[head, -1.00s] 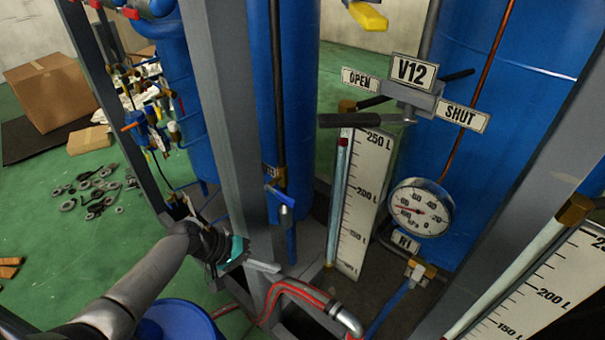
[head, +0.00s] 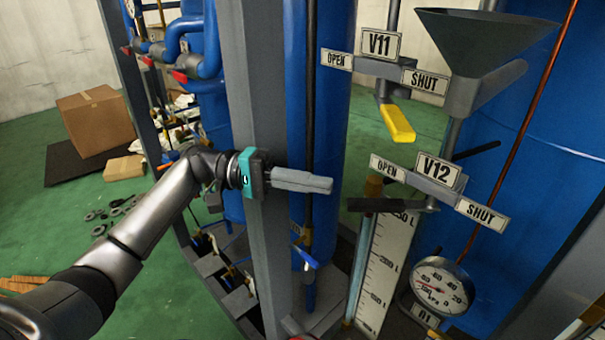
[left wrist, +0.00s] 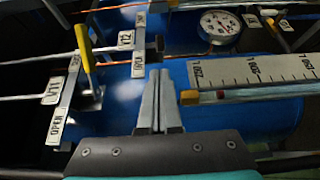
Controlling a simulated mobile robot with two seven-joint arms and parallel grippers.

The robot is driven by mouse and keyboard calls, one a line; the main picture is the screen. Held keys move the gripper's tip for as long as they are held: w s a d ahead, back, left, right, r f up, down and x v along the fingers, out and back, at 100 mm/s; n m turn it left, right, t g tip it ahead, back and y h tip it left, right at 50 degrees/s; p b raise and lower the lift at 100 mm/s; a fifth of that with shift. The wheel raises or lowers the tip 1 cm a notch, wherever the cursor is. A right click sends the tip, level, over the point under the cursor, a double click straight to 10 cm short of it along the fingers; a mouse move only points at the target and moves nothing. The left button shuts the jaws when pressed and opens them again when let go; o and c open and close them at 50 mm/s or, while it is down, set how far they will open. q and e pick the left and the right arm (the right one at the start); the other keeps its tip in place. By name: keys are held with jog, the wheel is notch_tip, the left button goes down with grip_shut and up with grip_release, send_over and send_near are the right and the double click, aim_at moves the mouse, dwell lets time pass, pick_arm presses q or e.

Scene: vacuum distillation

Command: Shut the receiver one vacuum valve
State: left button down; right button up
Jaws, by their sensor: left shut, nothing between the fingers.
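My left gripper (head: 328,186) is shut and empty, pointing right across the grey post; its fingers also show in the left wrist view (left wrist: 159,98). In the head view its tips appear just left of the black lever (head: 385,204) under the V12 sign (head: 440,172); I see no contact. That lever points left, toward the OPEN side. Above, the V11 valve's yellow handle (head: 398,123) hangs down and slightly right under the V11 sign (head: 380,43). In the left wrist view the yellow handle (left wrist: 84,48) lies left of the fingers. My right gripper is not in view.
A round gauge (head: 440,287) and a white litre scale (head: 385,265) stand below V12. A grey funnel (head: 485,45) is at upper right. The grey post (head: 262,90) stands behind my left gripper. Blue vessels (head: 318,110) fill the back.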

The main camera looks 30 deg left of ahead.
pick_arm(q)
jog(key=d, duration=0.2)
jog(key=w+d+p, duration=0.1)
jog(key=d, duration=0.2)
jog(key=shift+d, duration=0.2)
